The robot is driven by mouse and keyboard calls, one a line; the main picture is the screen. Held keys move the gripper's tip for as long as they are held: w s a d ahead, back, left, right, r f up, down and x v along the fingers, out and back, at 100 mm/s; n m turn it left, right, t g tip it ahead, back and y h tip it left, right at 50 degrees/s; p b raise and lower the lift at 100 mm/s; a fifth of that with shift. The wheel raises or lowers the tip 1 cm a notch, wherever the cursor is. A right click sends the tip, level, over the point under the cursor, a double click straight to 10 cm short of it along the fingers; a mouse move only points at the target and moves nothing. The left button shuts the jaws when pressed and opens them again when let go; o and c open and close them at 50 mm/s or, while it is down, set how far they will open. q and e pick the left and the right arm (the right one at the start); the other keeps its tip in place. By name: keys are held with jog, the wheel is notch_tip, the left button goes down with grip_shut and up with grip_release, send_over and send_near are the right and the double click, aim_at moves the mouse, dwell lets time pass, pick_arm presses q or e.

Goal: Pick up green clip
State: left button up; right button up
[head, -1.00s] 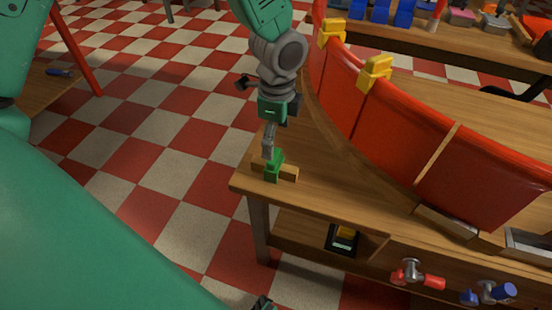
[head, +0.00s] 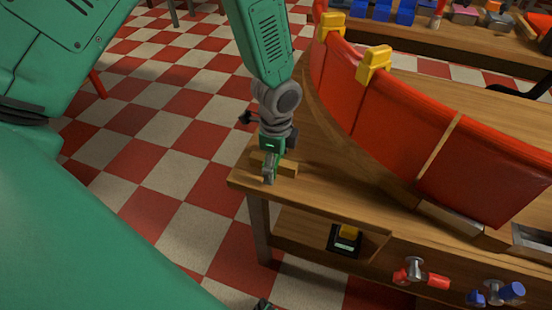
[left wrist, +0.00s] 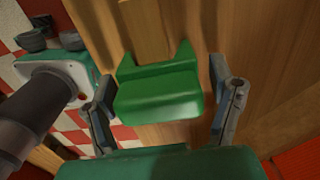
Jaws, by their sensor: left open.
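The green clip (left wrist: 158,95) shows in the left wrist view on the wooden table, with two prongs pointing away around a light wooden block (left wrist: 143,28). My left gripper (left wrist: 161,78) is open, with one finger on each side of the clip. Gaps show between the fingers and the clip, so it is not gripped. In the head view my left gripper (head: 268,178) points down at the table's near left corner beside the wooden block (head: 288,170). It hides most or all of the clip there. A small dark tip at the bottom edge may be my right gripper (head: 265,303).
A red curved duct section (head: 400,115) with yellow clamps (head: 374,64) stands on the table (head: 340,195) to the right. Red and blue tools (head: 412,272) hang at the table's front. Checkered floor is open to the left.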

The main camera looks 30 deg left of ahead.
pick_arm(q)
jog(key=shift+c, duration=1.2)
jog(key=shift+a, duration=0.1)
jog(key=c, duration=0.7)
jog(key=shift+a, duration=0.25)
jog(key=shift+c, duration=1.3)
jog(key=shift+a+f, duration=0.1)
jog(key=shift+a, duration=0.2)
jog(key=r, duration=0.3)
jog(key=r+p, duration=0.1)
jog(key=r, duration=0.2)
jog(key=r+p, duration=0.1)
jog(key=r, duration=0.2)
jog(key=shift+d+r, duration=0.25)
jog(key=shift+d, duration=0.05)
jog(key=shift+a+r+p, duration=0.15)
jog(key=shift+r+p, duration=0.7)
jog(key=shift+r, duration=0.05)
notch_tip(320, 180, up, 2)
jog(key=shift+r+p, duration=0.2)
jog(key=shift+p, duration=1.05)
jog(key=shift+r+p, duration=0.7)
jog(key=shift+p, duration=0.15)
pick_arm(e)
notch_tip(320, 180, up, 8)
jog(key=shift+a, duration=0.3)
